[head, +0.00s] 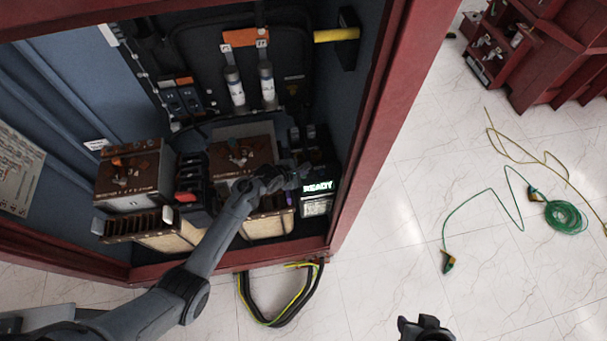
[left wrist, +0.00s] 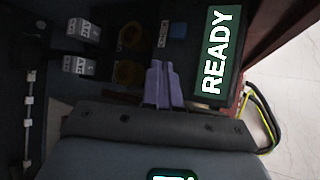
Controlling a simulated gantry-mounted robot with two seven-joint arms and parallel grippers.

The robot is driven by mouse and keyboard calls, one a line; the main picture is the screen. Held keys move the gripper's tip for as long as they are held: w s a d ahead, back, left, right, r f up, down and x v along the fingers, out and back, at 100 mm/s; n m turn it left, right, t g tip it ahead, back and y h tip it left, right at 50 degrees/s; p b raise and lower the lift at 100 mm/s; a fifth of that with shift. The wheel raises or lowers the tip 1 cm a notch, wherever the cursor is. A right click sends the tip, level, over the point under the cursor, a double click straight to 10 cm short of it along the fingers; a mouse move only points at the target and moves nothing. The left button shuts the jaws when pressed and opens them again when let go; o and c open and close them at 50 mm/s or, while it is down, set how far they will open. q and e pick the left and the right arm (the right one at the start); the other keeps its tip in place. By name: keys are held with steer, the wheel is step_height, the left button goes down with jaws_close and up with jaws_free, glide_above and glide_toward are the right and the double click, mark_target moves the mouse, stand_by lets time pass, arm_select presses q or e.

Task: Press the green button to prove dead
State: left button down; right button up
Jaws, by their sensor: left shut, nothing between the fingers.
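The tester unit has a lit green display reading READY (head: 318,186), low at the right inside the red-framed cabinet. In the left wrist view the READY display (left wrist: 217,52) is large, at the upper right. I cannot make out a green button in either view. My left gripper (head: 289,198) is just left of the display, its wrist covering part of the unit. Its purple fingers (left wrist: 163,84) are together and empty, over dark equipment beside the display. A contact cannot be told. A dark part, apparently my right gripper (head: 425,327), shows at the bottom edge, away from the cabinet.
Brown-topped transformer blocks (head: 130,175) stand left of my arm. The red cabinet frame (head: 385,120) rises close on the right. Black and yellow cables (head: 275,318) loop out at the front.

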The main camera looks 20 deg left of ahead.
arm_select(q)
steer(key=shift+f, duration=0.1)
steer(key=shift+f, duration=0.25)
steer(key=shift+f, duration=0.45)
stand_by(0.9)
steer(key=shift+r, duration=0.1)
steer(key=shift+r+p, duration=0.5)
steer(key=shift+p, duration=0.05)
steer(key=shift+r+p, duration=0.3)
steer(key=shift+p, duration=0.15)
steer(key=shift+r, duration=0.1)
